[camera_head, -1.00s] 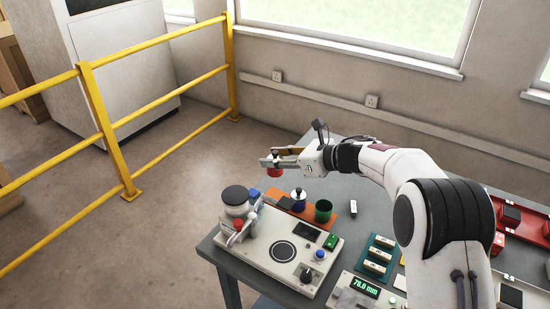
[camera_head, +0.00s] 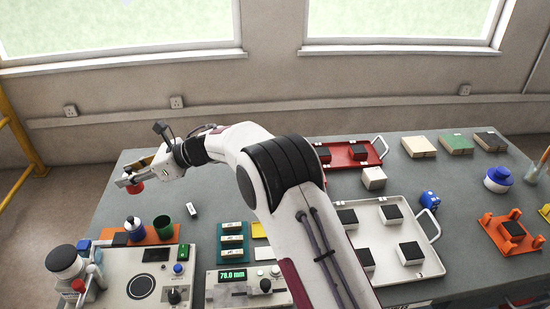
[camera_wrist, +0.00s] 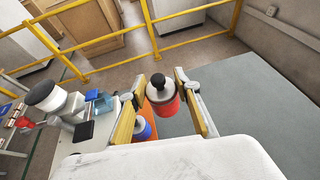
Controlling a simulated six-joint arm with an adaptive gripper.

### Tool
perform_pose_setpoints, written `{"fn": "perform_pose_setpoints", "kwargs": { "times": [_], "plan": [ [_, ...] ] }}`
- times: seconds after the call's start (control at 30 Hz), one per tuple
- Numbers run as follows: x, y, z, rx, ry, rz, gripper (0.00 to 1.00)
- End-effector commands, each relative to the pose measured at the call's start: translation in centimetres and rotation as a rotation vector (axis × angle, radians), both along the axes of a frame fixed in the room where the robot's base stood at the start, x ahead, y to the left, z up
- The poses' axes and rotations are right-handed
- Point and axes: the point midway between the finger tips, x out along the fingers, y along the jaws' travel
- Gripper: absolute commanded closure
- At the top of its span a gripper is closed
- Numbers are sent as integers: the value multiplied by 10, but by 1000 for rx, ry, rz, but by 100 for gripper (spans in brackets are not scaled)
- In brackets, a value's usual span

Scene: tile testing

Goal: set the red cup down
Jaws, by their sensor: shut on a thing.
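The red cup (camera_head: 136,188) is held in my gripper (camera_head: 134,181), in the air near the table's back left corner. In the wrist view the red cup (camera_wrist: 165,107) is between my two fingers, with a grey upper part and a black knob on top. An orange mat (camera_head: 111,232) lies on the table nearer the front. A blue cup with a pale top (camera_head: 135,230) and a green cup (camera_head: 163,227) stand on it. The blue cup shows partly behind a finger in the wrist view (camera_wrist: 141,130).
A white tray (camera_head: 376,214) and a red tray (camera_head: 372,150) hold dark-topped blocks on the right. A small white block (camera_head: 193,209) lies right of the green cup. Bare grey table (camera_head: 125,207) surrounds the mat's far side.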

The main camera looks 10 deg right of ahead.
Motion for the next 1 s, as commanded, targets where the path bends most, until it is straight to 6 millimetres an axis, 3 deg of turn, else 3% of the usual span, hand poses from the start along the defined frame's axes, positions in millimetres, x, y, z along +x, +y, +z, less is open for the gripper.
{"fn": "perform_pose_setpoints", "kwargs": {
  "times": [0.1, 0.5, 1.0],
  "plan": [
    [25, -36, 3, 1, -1, -56, 93],
    [90, -156, 9, 0, 0, -245, 93],
    [143, -318, 14, 0, 0, -499, 93]
  ]
}}
